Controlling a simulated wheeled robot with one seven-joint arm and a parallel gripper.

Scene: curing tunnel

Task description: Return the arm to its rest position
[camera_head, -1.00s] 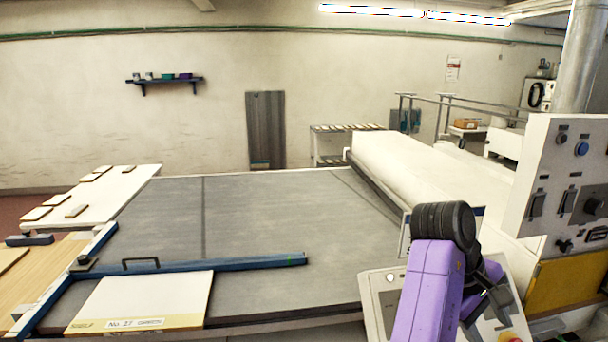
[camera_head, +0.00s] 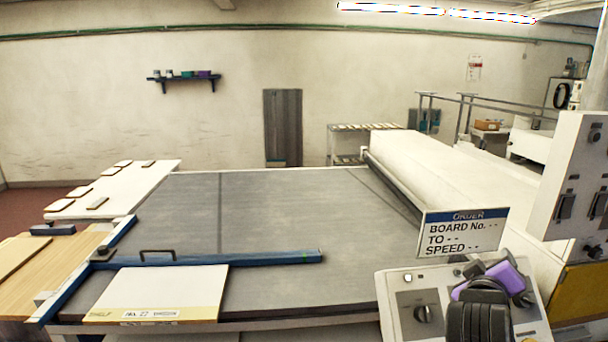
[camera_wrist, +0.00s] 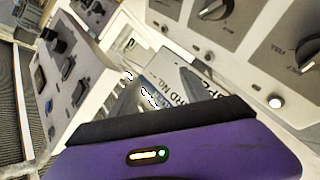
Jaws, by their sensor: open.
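My arm shows at the lower right of the head view as purple links and a black joint, folded low in front of the control panel (camera_head: 422,312). My gripper (camera_wrist: 165,88) shows in the wrist view as a purple housing with a lit bar and a black edge. Its jaws are open, and I see nothing held in them. In the head view my arm's black joint hides part of the panel.
An order sign (camera_head: 463,233) stands behind the panel. A switch cabinet (camera_head: 572,190) rises at the right. The grey belt table (camera_head: 280,215) carries a blue fence (camera_head: 220,261) and a white board (camera_head: 165,285). A side table (camera_head: 150,180) holds several small pieces.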

